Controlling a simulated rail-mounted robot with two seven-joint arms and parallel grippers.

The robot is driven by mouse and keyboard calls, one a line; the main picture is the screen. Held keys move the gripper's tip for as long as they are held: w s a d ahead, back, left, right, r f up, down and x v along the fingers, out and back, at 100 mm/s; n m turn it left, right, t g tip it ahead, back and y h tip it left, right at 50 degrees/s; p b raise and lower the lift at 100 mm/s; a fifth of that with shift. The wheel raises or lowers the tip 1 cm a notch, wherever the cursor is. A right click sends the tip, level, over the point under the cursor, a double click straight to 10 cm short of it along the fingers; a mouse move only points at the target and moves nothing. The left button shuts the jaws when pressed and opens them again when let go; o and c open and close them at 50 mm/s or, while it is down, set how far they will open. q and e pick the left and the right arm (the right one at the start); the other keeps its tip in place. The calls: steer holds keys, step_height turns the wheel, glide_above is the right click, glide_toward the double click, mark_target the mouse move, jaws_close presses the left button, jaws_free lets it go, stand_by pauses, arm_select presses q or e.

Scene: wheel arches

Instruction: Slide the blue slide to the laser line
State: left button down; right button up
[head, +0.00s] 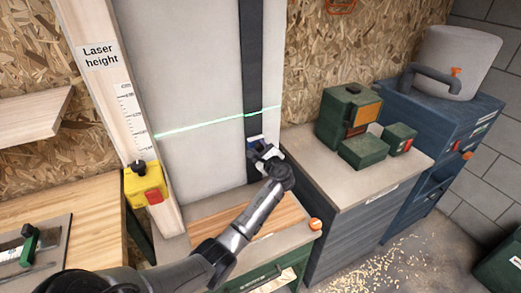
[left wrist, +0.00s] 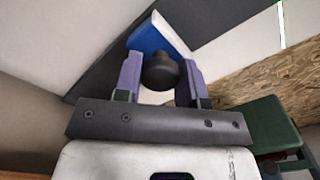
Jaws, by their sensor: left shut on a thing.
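The blue slide (head: 256,138) sits on the dark vertical track (head: 251,60), a little below the green laser line (head: 205,126). In the left wrist view, the blue slide (left wrist: 147,38) shows behind a round black knob (left wrist: 160,76). My left gripper (head: 263,150) is shut on this knob, one purple finger on each side. In the head view the gripper hides much of the slide. The laser line also shows at the upper right of the left wrist view (left wrist: 281,25). My right gripper is in neither view.
A yellow laser unit (head: 143,184) is on the wooden post with the height scale, left of the pale panel. A grey-topped cabinet (head: 315,160) with green boxes (head: 363,151) stands right of the track. Blue tool cases (head: 440,110) stand farther right.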

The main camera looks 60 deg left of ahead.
arm_select(q)
step_height(320, 180, up, 10)
steer(key=p, duration=0.8)
steer(key=c, duration=0.7)
jaws_free()
steer(key=shift+f, duration=0.1)
steer(key=s+d, duration=0.1)
steer(key=d, duration=1.2)
steer(key=shift+s+d+p, duration=0.25)
steer(key=shift+d+p, duration=0.1)
steer(key=shift+d, duration=0.05)
